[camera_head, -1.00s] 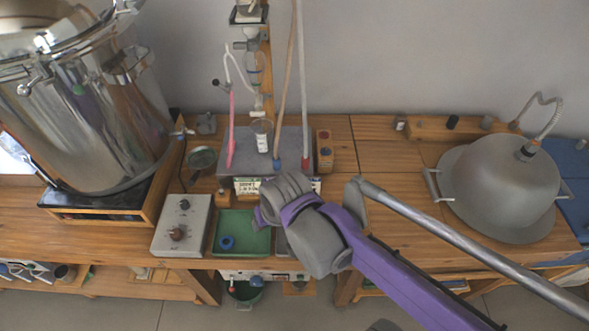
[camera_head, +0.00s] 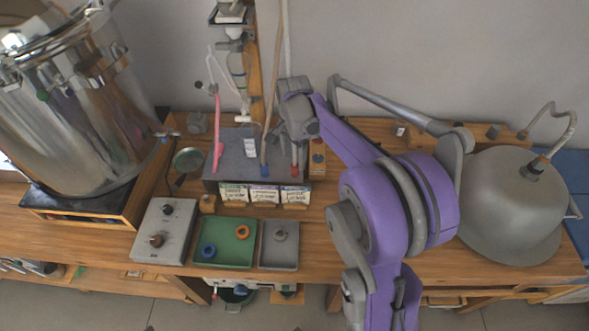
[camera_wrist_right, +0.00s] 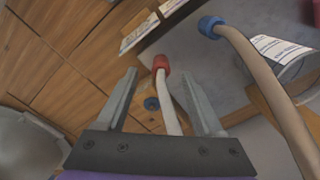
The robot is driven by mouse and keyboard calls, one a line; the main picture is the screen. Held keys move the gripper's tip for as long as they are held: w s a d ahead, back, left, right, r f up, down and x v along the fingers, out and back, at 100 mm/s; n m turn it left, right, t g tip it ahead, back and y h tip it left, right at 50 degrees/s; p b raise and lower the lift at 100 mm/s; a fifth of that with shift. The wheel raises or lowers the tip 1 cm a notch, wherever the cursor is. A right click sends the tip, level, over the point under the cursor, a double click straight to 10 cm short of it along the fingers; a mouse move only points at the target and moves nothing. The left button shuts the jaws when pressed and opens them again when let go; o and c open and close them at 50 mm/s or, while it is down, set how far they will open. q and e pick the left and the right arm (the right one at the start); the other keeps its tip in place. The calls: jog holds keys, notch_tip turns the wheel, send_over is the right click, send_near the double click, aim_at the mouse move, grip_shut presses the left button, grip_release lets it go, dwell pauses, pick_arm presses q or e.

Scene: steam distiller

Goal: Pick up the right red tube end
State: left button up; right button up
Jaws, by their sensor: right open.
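The right red tube end (camera_head: 294,168) hangs at the bottom of a pale tube at the right side of the grey block. In the right wrist view, the red end (camera_wrist_right: 161,63) shows just beyond and between the fingertips. Its white tube runs down between the two fingers. My right gripper (camera_wrist_right: 160,76) is open around the tube, with a gap on each side. In the head view my right gripper (camera_head: 295,143) is above the red end and partly hides the tube. My left gripper is out of view.
A tube with a blue end (camera_head: 265,170) hangs just left of the red one. A pink tube (camera_head: 217,140) stands farther left. Labelled cards (camera_head: 264,194) line the front. A wooden block (camera_head: 318,158) stands close on the right, a grey dome (camera_head: 510,205) farther right.

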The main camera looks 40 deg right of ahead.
aim_at(295, 165)
jog(key=f, duration=0.5)
jog(key=shift+w+d+f, duration=0.2)
jog(key=shift+d+f, duration=0.1)
jog(key=shift+f, duration=0.1)
grip_shut()
